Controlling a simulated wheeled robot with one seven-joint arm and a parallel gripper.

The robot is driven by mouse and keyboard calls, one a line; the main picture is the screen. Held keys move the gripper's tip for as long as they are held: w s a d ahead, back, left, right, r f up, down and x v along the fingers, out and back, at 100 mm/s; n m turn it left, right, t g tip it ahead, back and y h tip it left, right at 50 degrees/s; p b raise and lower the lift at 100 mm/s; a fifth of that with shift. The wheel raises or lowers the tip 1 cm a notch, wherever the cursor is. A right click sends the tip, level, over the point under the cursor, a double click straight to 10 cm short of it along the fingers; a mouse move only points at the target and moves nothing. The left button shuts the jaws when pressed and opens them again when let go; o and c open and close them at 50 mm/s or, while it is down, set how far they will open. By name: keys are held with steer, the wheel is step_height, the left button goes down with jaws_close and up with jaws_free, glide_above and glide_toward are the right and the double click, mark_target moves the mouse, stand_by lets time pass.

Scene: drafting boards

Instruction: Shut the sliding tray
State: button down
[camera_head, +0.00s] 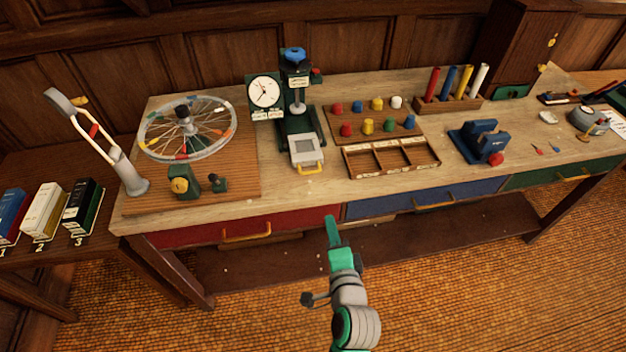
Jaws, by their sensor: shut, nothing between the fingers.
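The sliding tray (305,150) is a small light grey tray with a yellow handle (310,168) on its front. It sticks out toward the table's front edge from the foot of a dark green press-like stand (297,100) with a blue knob on top. My gripper (331,222) is green, shut and empty. In the picture it is below and slightly right of the tray, by the bench's front edge, apart from the handle. The inside of the tray is too small to make out clearly.
Left of the tray are a dial (264,92) and a spoked wheel (187,128) on a wooden board. Right of it are a peg board (372,122) and a divided wooden box (392,158). Red (290,226) and blue drawers (400,204) line the bench front. Bare bench top lies before the tray.

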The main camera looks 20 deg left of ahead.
step_height(320, 180, up, 2)
steer(key=w+a+y, duration=0.1)
steer(key=w+a, duration=0.1)
glide_toward(308, 163)
steer(key=shift+w+a+f+g, duration=0.15)
steer(key=shift+w+f+g, duration=0.15)
steer(key=shift+w+f, duration=0.1)
steer(key=shift+x, duration=0.85)
steer(key=shift+m, duration=0.3)
steer(key=shift+w+a, duration=0.35)
steer(key=shift+w, duration=0.3)
steer(key=shift+w+a, duration=0.3)
steer(key=shift+w, duration=0.35)
steer(key=shift+w+a, duration=0.35)
steer(key=shift+w, duration=0.3)
steer(key=shift+s+a, duration=0.1)
steer(key=shift+s, duration=0.05)
